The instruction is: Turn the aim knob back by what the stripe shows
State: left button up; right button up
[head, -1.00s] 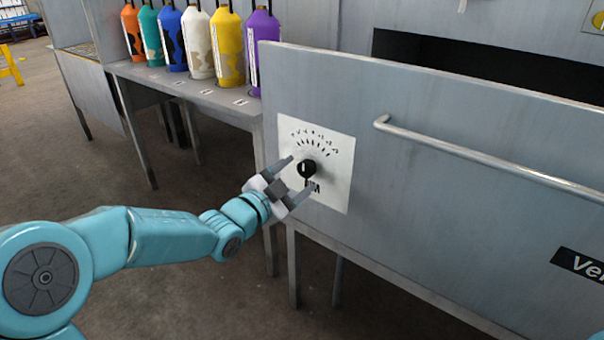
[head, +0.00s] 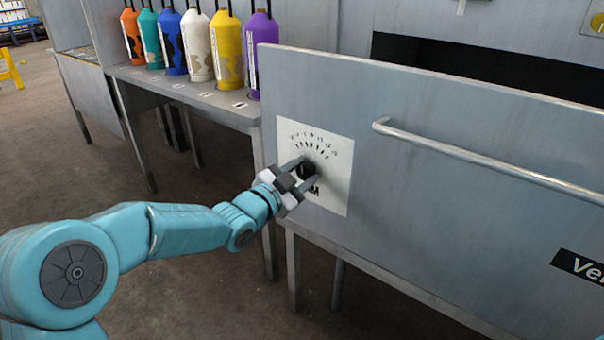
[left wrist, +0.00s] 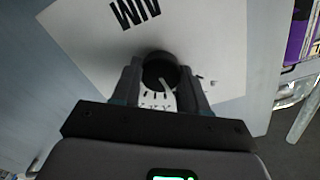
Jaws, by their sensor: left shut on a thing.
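The aim knob (head: 307,170) is a round black knob on a white dial plate (head: 335,190) fixed to the grey panel. Tick marks and small labels fan out above it, and dark lettering below it is partly covered. My left gripper (head: 305,172) is shut on the knob, one finger on each side. In the left wrist view the knob (left wrist: 160,70) sits between the fingers, with a pale pointer line on its face. The lettering reads "AIM" upside down there. No striped object is clear to me. My right gripper is not in view.
A long metal handle bar (head: 490,166) sticks out from the panel right of the dial. Several coloured bottles (head: 228,50) stand on a grey bench (head: 190,92) at the back left. A black label (head: 580,268) is at the lower right.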

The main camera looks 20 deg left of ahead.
pick_arm(q)
jog(key=shift+n, duration=1)
jog(key=o, duration=1.1)
jog(key=shift+c, duration=0.2)
jog(key=p+v, duration=0.2)
jog(key=v, duration=1.4)
jog(key=shift+s, duration=0.2)
